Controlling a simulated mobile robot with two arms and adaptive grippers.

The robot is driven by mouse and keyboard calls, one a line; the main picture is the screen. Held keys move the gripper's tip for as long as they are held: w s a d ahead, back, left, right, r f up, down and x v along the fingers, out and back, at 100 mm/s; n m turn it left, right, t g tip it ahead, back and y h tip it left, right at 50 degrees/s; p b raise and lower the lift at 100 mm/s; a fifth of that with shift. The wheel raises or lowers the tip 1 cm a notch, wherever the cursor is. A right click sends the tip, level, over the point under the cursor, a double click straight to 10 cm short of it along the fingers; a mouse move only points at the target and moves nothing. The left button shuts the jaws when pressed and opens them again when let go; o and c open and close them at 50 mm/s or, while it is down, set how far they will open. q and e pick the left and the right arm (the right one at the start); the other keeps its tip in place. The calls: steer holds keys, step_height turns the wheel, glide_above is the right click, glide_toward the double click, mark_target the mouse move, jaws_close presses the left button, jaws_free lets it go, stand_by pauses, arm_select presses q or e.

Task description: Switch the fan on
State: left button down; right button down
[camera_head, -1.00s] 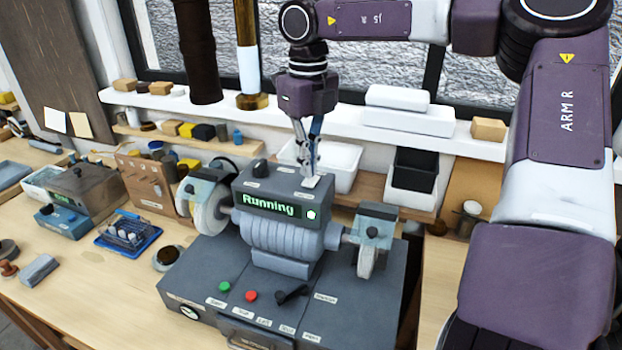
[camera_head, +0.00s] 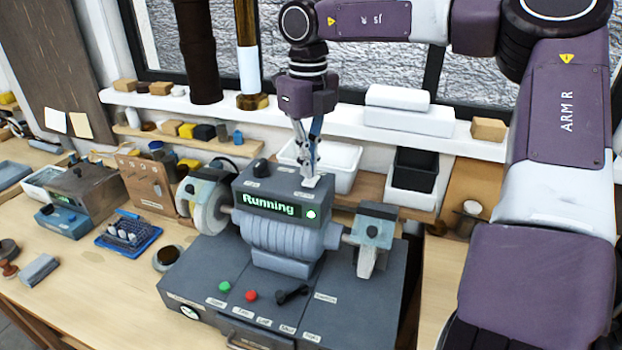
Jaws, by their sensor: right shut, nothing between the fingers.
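The grey bench grinder machine (camera_head: 290,244) stands on the wooden bench, and its green display (camera_head: 268,206) reads "Running". A black knob (camera_head: 260,166) sits at the left of its top housing, above a small label. My right gripper (camera_head: 309,181) points down with its fingers shut and empty, its tips at the right part of that top housing, by a small label. Whatever lies under the fingertips is hidden, and I cannot tell if they touch it. No part is clearly marked as a fan. My left gripper is not in view.
Green (camera_head: 224,287) and red (camera_head: 251,295) buttons and a black lever (camera_head: 292,293) are on the machine's front base. A blue tray (camera_head: 128,234) stands left. White bins (camera_head: 326,163) and a black bin (camera_head: 415,172) stand behind.

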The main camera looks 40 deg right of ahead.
mark_target(309, 183)
steer(key=shift+f+b, duration=0.8)
steer(key=shift+f, duration=0.2)
stand_by(0.3)
steer(key=shift+r+p, duration=2.55)
steer(key=shift+r, duration=1)
steer(key=shift+f, duration=0.15)
